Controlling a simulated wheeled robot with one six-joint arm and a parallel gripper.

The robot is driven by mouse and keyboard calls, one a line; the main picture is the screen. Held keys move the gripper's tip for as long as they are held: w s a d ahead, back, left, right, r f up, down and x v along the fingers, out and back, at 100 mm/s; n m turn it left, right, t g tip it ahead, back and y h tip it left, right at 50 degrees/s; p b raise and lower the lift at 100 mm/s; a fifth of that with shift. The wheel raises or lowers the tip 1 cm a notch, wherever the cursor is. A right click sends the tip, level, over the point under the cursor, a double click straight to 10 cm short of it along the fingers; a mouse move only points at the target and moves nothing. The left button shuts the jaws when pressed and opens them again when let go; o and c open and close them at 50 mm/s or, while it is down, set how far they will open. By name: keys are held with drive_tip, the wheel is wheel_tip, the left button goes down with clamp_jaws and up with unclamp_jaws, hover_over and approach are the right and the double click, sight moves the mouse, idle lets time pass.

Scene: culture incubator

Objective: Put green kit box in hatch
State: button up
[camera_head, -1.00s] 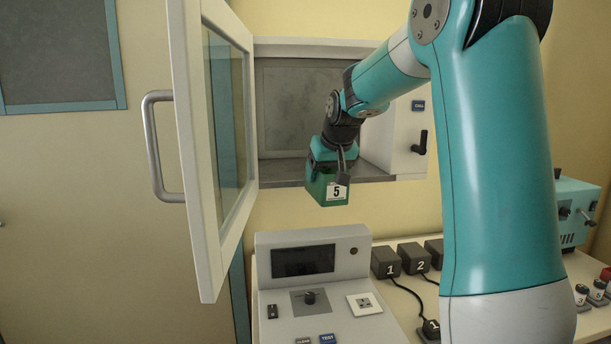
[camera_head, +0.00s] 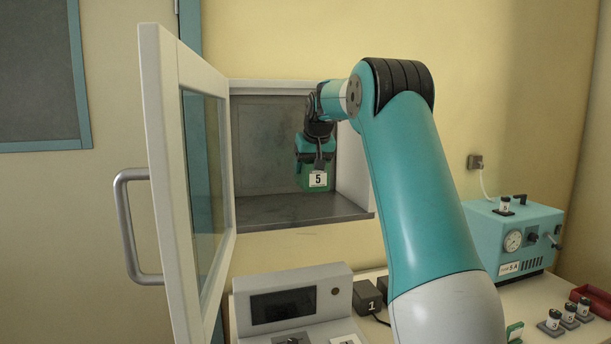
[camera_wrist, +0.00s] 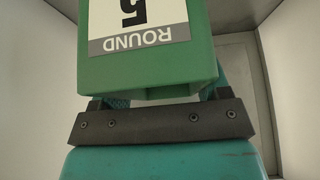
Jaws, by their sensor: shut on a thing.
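The green kit box (camera_head: 316,183), with a white label marked 5, is held in my gripper (camera_head: 318,165). In the wrist view the green box (camera_wrist: 150,72) fills the upper middle, its label reading "ROUND" and part of a 5 upside down. The gripper's dark bar (camera_wrist: 155,122) lies across below it; the fingertips are mostly hidden by the box. The hatch (camera_head: 290,209) is an open grey-lined recess in the wall. The box appears inside its opening, close to the floor near the right side; I cannot tell whether it touches the floor.
The hatch's glazed door (camera_head: 190,180) stands open at the left, its handle (camera_head: 130,225) outward. Below is a grey console (camera_head: 295,305) on a bench. A dark block marked 1 (camera_head: 369,296) and a teal gauge unit (camera_head: 520,238) stand to the right. The hatch floor's left part is clear.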

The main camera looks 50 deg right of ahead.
drive_tip(key=w+d+p, duration=0.1)
drive_tip(key=w, duration=0.1)
drive_tip(key=w+d+p, duration=0.1)
drive_tip(key=w, duration=0.1)
drive_tip(key=shift+d+r, duration=0.2)
wheel_tip(320, 180, down, 2)
drive_tip(key=shift+s+f, duration=0.1)
drive_tip(key=shift+f, duration=0.05)
wheel_tip(320, 180, down, 4)
drive_tip(key=shift+r+p, duration=0.2)
drive_tip(key=shift+p, duration=0.8)
drive_tip(key=shift+f+p, duration=0.55)
drive_tip(key=shift+f, duration=0.05)
drive_tip(key=shift+w+f, duration=0.2)
drive_tip(key=shift+f, duration=0.1)
drive_tip(key=o, duration=1)
drive_tip(key=shift+c, duration=0.2)
